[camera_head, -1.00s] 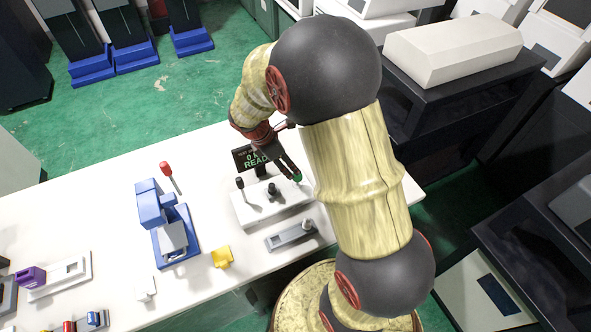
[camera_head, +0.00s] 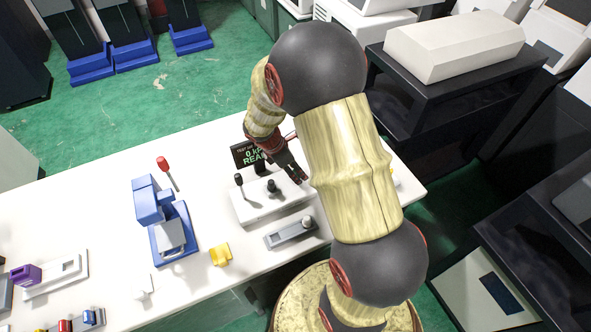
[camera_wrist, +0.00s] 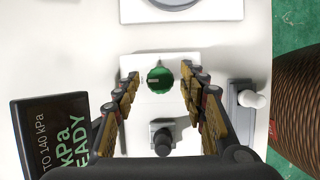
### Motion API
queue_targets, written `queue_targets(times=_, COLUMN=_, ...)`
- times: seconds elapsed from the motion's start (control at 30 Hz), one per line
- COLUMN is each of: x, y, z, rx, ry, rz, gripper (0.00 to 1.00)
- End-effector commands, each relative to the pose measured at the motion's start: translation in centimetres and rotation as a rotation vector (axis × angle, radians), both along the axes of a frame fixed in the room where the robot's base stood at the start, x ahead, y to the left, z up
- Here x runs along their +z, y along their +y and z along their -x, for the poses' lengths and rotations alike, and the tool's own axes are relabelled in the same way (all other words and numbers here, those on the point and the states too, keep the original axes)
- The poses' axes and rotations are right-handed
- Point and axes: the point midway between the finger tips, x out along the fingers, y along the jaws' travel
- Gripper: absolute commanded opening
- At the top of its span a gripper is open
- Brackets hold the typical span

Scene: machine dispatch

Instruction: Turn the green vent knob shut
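The green vent knob (camera_wrist: 160,77) is round with a pale pointer mark and sits on the white test unit (camera_wrist: 140,62). In the wrist view it lies between my gripper's (camera_wrist: 161,75) two fingertips, with a gap on each side. My gripper is open and empty. In the head view my gripper (camera_head: 297,174) is over the right end of the white unit (camera_head: 250,211), and its fingers hide the green knob. How far the fingertips are above the knob's base I cannot tell.
A display reading READY (camera_head: 250,155) stands behind the unit, close to my gripper. A black lever (camera_head: 240,184) and black knob (camera_head: 272,187) rise from the unit. A grey fixture (camera_head: 291,232) lies in front. A blue machine (camera_head: 158,215) and yellow part (camera_head: 220,254) are to the left.

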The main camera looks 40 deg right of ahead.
Motion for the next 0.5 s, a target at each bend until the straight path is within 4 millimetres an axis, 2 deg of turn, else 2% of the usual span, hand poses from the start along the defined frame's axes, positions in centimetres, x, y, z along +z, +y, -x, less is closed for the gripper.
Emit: queue_targets(times=0.5, x=0.01, y=0.02, z=0.01, rx=0.0, ry=0.0, rz=0.0, gripper=0.11)
